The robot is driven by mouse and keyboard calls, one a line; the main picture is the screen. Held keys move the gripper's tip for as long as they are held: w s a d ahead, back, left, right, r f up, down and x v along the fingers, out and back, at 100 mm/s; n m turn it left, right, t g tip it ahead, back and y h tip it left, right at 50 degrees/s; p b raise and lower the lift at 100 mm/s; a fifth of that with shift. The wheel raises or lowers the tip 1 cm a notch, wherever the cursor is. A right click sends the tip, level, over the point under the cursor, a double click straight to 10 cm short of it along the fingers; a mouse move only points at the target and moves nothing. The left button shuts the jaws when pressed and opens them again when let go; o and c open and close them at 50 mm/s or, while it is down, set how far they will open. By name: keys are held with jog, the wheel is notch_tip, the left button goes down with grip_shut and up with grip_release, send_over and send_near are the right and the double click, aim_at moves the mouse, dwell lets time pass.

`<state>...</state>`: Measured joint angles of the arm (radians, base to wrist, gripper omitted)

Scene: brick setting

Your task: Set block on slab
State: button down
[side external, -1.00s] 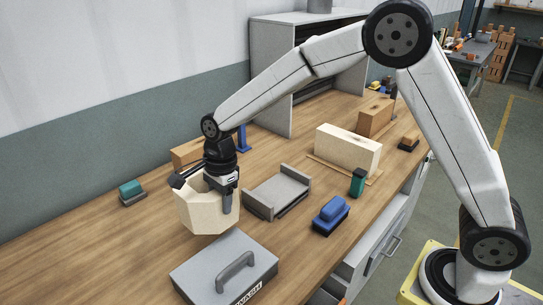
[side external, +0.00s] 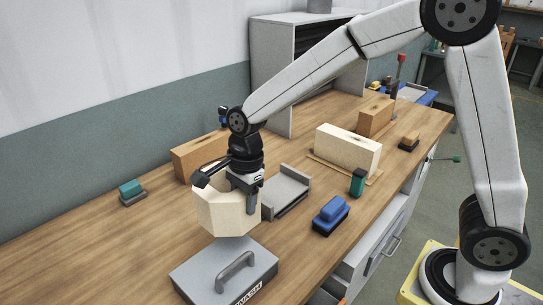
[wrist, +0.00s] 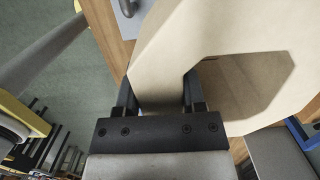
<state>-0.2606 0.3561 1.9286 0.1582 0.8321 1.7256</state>
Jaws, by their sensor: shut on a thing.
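My gripper (side external: 228,196) is shut on a large cream block (side external: 222,216) with angled faces. The block is held above the bench, just behind the grey lidded box and left of the grey tray, in the side view. In the wrist view my gripper (wrist: 159,98) has its two fingers against the block (wrist: 215,35), which fills much of the upper right and has a recess or opening. I cannot tell which thing is the slab.
The grey tray (side external: 290,187) with raised ends is partly hidden by my gripper. A grey box with a handle (side external: 205,272) stands in front. A blue brush (side external: 331,215), a green-and-black item (side external: 358,182) and a tan brick (side external: 197,155) stand around.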

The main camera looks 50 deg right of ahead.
jog(key=shift+w+r, duration=0.1)
jog(key=shift+r, duration=0.05)
dwell(0.3)
jog(key=s+d+r, duration=0.1)
jog(key=s+d, duration=0.3)
jog(key=d, duration=0.6)
jog(key=s+d+r, duration=0.1)
jog(key=s+d, duration=0.3)
jog(key=d, duration=0.6)
jog(key=shift+s+d+r, duration=0.15)
jog(key=shift+r, duration=0.25)
jog(key=w+d+f, duration=0.2)
jog(key=w+f, duration=0.7)
jog(key=w, duration=0.4)
jog(key=shift+w+f, duration=0.15)
jog(key=shift+w, duration=0.05)
jog(key=shift+d, duration=0.1)
